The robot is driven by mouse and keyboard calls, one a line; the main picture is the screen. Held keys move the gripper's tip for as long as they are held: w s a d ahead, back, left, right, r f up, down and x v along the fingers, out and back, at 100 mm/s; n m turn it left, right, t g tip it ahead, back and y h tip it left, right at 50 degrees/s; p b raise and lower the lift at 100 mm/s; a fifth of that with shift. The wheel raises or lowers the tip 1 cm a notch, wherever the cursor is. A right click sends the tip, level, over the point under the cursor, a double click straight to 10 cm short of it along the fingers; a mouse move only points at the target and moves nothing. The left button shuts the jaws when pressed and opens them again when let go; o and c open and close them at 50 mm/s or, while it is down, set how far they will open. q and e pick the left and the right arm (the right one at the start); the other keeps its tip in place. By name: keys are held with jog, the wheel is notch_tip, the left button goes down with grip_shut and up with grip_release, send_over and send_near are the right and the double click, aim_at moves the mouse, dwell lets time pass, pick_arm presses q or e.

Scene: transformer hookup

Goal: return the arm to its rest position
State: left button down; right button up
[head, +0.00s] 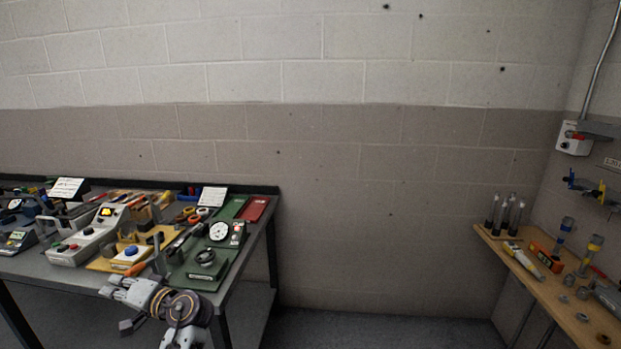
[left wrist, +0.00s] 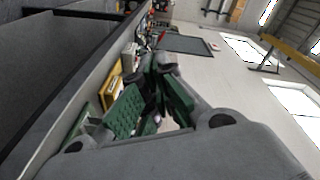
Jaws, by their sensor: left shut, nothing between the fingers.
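My left gripper (head: 114,288) shows at the lower left of the head view, in front of the near edge of the grey workbench (head: 262,222). In the left wrist view its dark fingers with green pads (left wrist: 165,66) come together at the tips, shut and empty. The bench runs along the left of that view, with its items beyond the fingers. My right gripper is in neither view.
The bench holds a green board with a round gauge (head: 219,231), a control box with a yellow lamp (head: 106,216) and several tools. A wooden table (head: 548,290) with tubes and fittings stands at the right. The floor (head: 385,329) between them is clear.

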pick_arm(q)
jog(key=s+d+f+m+t+h, duration=0.1)
jog(key=s+d+f+h, duration=0.25)
jog(key=f, duration=0.55)
jog(key=s+d+f+m+h, duration=0.1)
jog(key=s+d+f+h, duration=0.3)
jog(key=f, duration=0.4)
jog(key=s+d+f+m+g+h, duration=0.1)
jog(key=s+d+f+h, duration=0.35)
jog(key=s+d, duration=0.3)
jog(key=s+d+f+m+g+h, duration=0.1)
jog(key=s+d+f+h, duration=0.2)
jog(key=s+d+h, duration=0.45)
notch_tip(320, 180, down, 32)
jog(key=g+y, duration=0.1)
jog(key=y, duration=0.1)
jog(key=s+a+f, duration=0.3)
jog(key=s+f, duration=0.7)
jog(key=s+a+f+g, duration=0.1)
jog(key=s+a+f, duration=0.3)
jog(key=s+f, duration=0.6)
jog(key=shift+s+a+f+y, duration=0.3)
jog(key=shift+s+y, duration=0.05)
jog(key=shift+s, duration=0.2)
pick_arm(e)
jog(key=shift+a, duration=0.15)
